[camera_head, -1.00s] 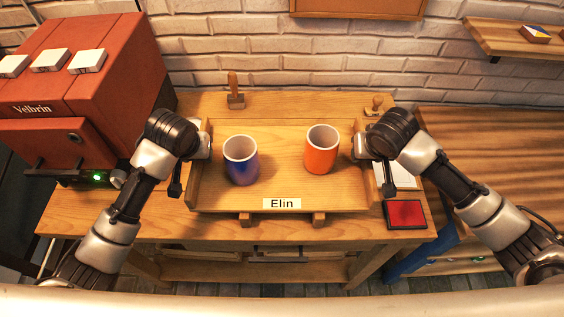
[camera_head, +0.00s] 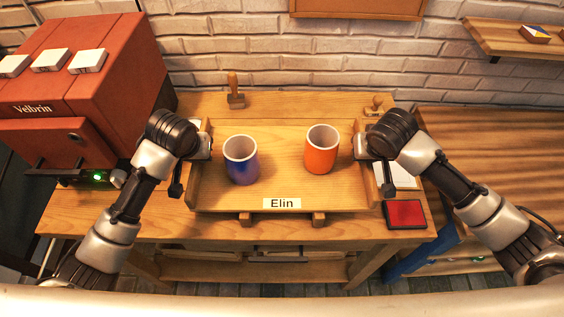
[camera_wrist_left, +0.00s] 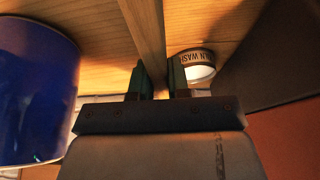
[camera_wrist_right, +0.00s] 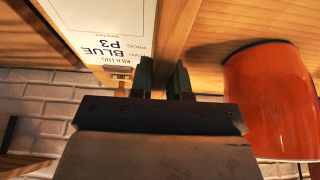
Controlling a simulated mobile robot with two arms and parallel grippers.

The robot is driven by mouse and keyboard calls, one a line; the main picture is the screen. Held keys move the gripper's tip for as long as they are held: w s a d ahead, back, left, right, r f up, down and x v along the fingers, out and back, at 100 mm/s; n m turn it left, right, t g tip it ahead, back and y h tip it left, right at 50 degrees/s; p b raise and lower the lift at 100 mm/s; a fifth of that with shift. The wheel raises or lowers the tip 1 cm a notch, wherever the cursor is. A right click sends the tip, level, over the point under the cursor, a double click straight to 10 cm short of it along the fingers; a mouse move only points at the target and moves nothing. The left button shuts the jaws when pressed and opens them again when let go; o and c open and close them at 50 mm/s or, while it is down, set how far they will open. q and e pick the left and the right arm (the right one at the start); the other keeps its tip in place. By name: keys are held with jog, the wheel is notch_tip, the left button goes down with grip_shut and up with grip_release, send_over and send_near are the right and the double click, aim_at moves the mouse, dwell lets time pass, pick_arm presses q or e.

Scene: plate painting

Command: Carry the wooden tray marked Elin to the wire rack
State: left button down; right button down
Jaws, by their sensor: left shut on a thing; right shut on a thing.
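The wooden tray marked Elin (camera_head: 240,202) is level above the workbench, with its name label at the front. Two wooden blocks (camera_head: 319,219) show under its front edge; I cannot tell whether it touches them. On it a blue-violet mug (camera_head: 241,165) stands upright at left and an orange mug (camera_head: 320,155) at right. My left gripper (camera_head: 203,147) is shut on the tray's left wall (camera_wrist_left: 148,40). My right gripper (camera_head: 361,147) is shut on its right wall (camera_wrist_right: 178,30). The head view hides the fingertips behind the wrists. No wire rack is recognisable.
A red Velbrin machine (camera_head: 100,85) stands close at left. On the bench (camera_head: 75,215) are a wooden-handled tool (camera_head: 235,90), a stamp (camera_head: 376,103), a red pad (camera_head: 404,213), a kiln log sheet (camera_wrist_right: 95,30) and a kiln wash jar (camera_wrist_left: 197,65). A slatted wooden surface (camera_head: 490,160) lies at right.

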pick_arm(q)
jog(key=shift+w+r, duration=0.1)
jog(key=shift+r, duration=0.1)
pick_arm(e)
jog(key=shift+w+r, duration=0.15)
jog(key=shift+r, duration=0.05)
